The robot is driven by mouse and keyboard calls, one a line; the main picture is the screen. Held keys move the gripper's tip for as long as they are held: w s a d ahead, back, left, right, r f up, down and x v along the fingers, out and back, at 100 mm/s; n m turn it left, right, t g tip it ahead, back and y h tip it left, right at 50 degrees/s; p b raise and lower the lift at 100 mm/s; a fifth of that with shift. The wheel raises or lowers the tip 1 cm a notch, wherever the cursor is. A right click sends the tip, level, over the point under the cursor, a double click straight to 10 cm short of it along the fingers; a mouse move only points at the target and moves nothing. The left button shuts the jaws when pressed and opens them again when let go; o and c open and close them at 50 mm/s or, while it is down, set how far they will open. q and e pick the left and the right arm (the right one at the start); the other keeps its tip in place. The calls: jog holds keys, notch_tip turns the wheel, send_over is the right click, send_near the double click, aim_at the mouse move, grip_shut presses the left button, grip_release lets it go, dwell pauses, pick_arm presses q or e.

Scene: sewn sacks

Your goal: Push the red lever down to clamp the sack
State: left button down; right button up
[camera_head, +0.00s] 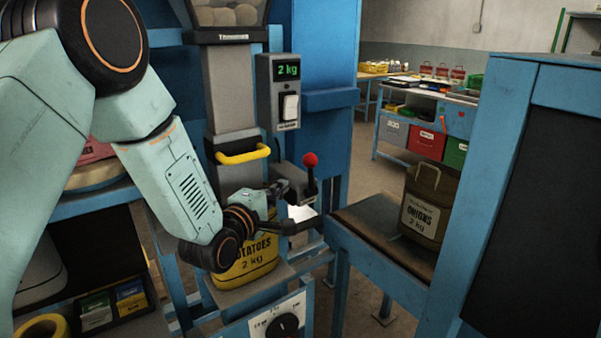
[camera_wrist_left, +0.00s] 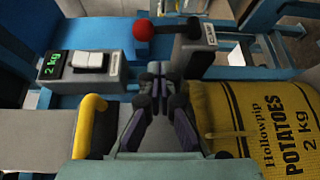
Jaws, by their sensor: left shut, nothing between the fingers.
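The red lever is a red ball knob (camera_head: 310,160) on a dark rod, standing upright on a grey block right of the filling spout. In the left wrist view the red knob (camera_wrist_left: 143,30) is just ahead of the fingertips, with the block (camera_wrist_left: 195,50) to its right. My left gripper (camera_head: 286,188) is shut and empty, left of the lever and below knob height; its closed fingers show in the wrist view (camera_wrist_left: 157,72). The yellow potato sack (camera_head: 245,268) stands under the spout, partly hidden by my left wrist. It also shows in the wrist view (camera_wrist_left: 265,120). My right gripper is not in view.
A brown onion sack (camera_head: 429,205) stands on the bench at right. A dial box (camera_head: 282,322) is below the potato sack.

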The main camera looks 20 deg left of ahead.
aim_at(300, 185)
pick_arm(q)
jog(key=shift+w+d+f+p, duration=0.1)
jog(key=shift+w+d, duration=0.2)
jog(key=shift+w, duration=1.35)
jog(key=shift+w+d+f+p, duration=0.15)
jog(key=shift+w+d, duration=0.1)
jog(key=shift+w, duration=1.4)
jog(key=shift+w+d+p, duration=0.1)
jog(key=shift+w+d, duration=0.2)
jog(key=shift+w, duration=1.35)
jog(key=shift+w+a+f, duration=0.15)
jog(key=shift+w+a, duration=0.05)
jog(key=shift+a, duration=0.05)
jog(key=shift+s+d, duration=0.2)
jog(key=shift+d+m+t+b, duration=0.15)
jog(key=shift+m+t+b, duration=0.25)
jog(key=shift+b, duration=0.45)
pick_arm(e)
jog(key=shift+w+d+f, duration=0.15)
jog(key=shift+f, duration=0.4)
